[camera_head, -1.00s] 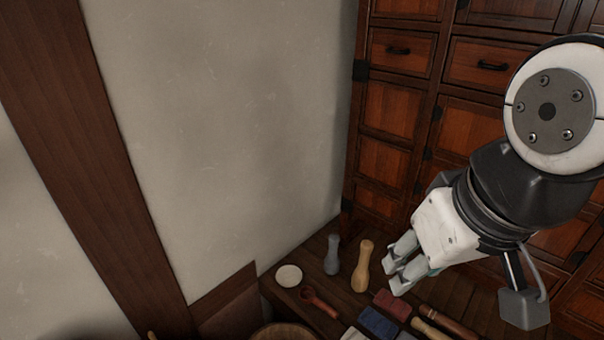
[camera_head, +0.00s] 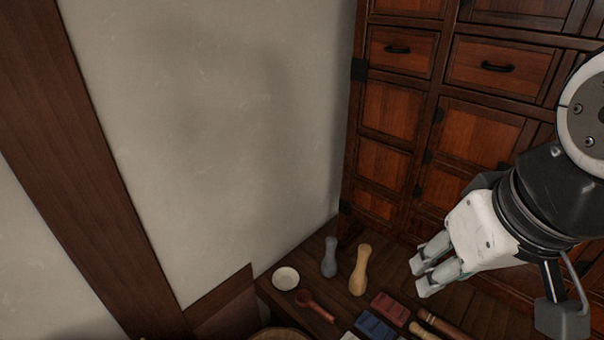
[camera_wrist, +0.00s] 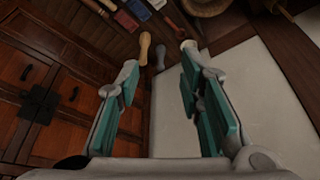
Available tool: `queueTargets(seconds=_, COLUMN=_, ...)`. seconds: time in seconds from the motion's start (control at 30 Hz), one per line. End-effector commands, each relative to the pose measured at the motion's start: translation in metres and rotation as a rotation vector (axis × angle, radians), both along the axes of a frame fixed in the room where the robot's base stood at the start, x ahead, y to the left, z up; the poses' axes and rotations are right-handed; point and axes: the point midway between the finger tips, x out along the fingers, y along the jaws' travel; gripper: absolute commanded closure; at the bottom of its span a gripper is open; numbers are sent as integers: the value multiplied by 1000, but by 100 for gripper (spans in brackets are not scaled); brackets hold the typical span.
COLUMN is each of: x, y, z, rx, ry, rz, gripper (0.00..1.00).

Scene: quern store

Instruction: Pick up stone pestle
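The stone pestle (camera_head: 329,257) is grey and waisted. It stands upright on the dark wooden table near the wall, and it also shows in the wrist view (camera_wrist: 161,57), between and beyond my fingers. A similar pale wooden pestle (camera_head: 360,270) stands just to its right. My gripper (camera_head: 420,275) is to the right of both pestles, touching neither. In the wrist view my gripper (camera_wrist: 158,75) has its teal-padded fingers spread wide with nothing between them.
A white bowl (camera_head: 285,278) and a reddish-brown ladle (camera_head: 318,305) lie left and in front. Red (camera_head: 389,308) and blue (camera_head: 375,325) blocks and rolling-pin-like rods (camera_head: 440,325) lie at the front right. A wall and a wooden cabinet (camera_head: 400,120) close off the back.

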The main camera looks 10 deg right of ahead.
Motion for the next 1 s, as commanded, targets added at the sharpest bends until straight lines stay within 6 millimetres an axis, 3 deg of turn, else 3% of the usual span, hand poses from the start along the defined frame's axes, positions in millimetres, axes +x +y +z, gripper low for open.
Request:
queueTargets(seconds=0.47, x=0, y=0, z=0, rx=0, ry=0, rz=0, gripper=66)
queueTargets(seconds=0.57, x=2, y=0, z=-1, rx=-1, ry=1, rz=4, gripper=46)
queueTargets(seconds=0.63, x=11, y=0, z=-2, rx=-7, ry=7, rz=18, gripper=46)
queueTargets(seconds=0.77, x=48, y=0, z=-8, rx=-33, ry=32, rz=86, gripper=46)
queueTargets(seconds=1.0, x=156, y=-1, z=-36, rx=-102, ry=96, rz=297, gripper=46)
